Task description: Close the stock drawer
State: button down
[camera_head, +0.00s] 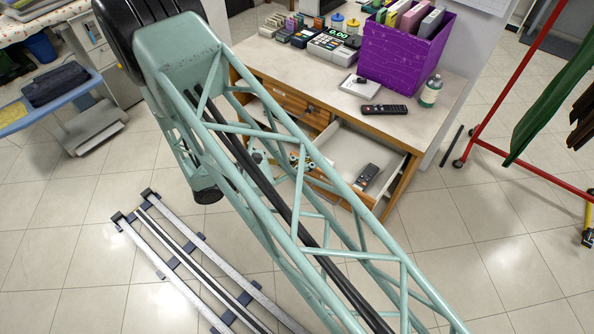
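The stock drawer (349,150) is pulled out of the wooden desk (427,135), below the right part of its top. Its pale inside shows, with a dark handheld device (367,175) lying toward the front right. The latticed green link of my arm crosses in front and hides much of the drawer's left side and front. Small dark and pale parts show through the lattice by the drawer's left side. They may be my wrist and gripper, but the fingers cannot be made out, nor any contact with the drawer.
On the desk are a purple box (405,52) of files, a remote (384,109), a bottle (430,92) and a card terminal (332,46). A red rack (503,80) stands right. Floor rails (187,262) lie lower left. The tiled floor at lower right is clear.

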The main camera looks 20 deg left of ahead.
jog(key=s+a+f+n+t+y, duration=0.3)
jog(key=s+a+f+n, duration=0.1)
jog(key=a+f, duration=0.2)
jog(key=s+a+f+n+t+y+p, duration=0.1)
jog(key=s+a+f+n+t+y, duration=0.2)
jog(key=a+f, duration=0.3)
jog(key=shift+s+a+f+n+p, duration=0.25)
jog(key=shift+s+f+n, duration=0.3)
jog(key=shift+f, duration=1.2)
jog(key=shift+w+d, duration=0.1)
jog(key=shift+w, duration=0.05)
jog(key=x, duration=1.3)
jog(key=shift+w+r, duration=0.15)
jog(key=shift+w, duration=0.2)
jog(key=shift+w+d, duration=0.1)
jog(key=shift+d, duration=0.05)
